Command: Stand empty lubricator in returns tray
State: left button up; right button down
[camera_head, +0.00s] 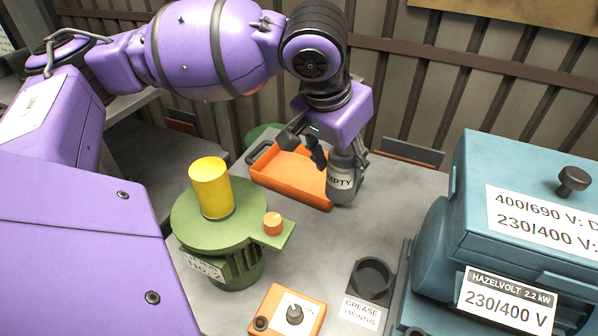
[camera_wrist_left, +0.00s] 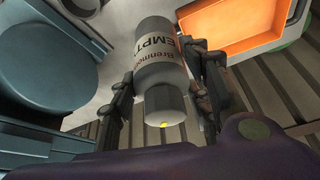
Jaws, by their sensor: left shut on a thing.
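The empty lubricator (camera_head: 341,182) is a grey canister with a white label reading "EMPTY". My left gripper (camera_head: 338,160) is shut on it and holds it beside the right end of the orange returns tray (camera_head: 290,190). In the left wrist view the lubricator (camera_wrist_left: 158,70) sits between the two fingers (camera_wrist_left: 165,90), its narrower end with a yellow dot towards the camera. The orange tray (camera_wrist_left: 240,50) shows there at the upper right, apart from the lubricator. The tray's visible floor is bare; part of it is hidden behind my gripper. My right gripper is not in view.
A green pump-like body with a yellow cylinder (camera_head: 211,188) stands left of the tray. A teal motor box (camera_head: 530,180) fills the right. A black cup holder (camera_head: 372,277) and an orange switch box (camera_head: 288,312) lie in front. The table between is clear.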

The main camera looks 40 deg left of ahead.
pick_arm(q)
jog(key=shift+a+n, duration=0.1)
jog(key=shift+n, duration=0.3)
jog(key=w+a+f+b, duration=0.1)
jog(key=w+a+f, duration=0.7)
jog(key=a+f, duration=0.2)
notch_tip(320, 180, down, 3)
jog(key=shift+w+a+r, duration=0.1)
jog(key=shift+w+a, duration=0.15)
jog(key=shift+w, duration=0.1)
jog(key=o, duration=1.3)
jog(key=shift+f, duration=0.2)
jog(key=shift+o, duration=0.2)
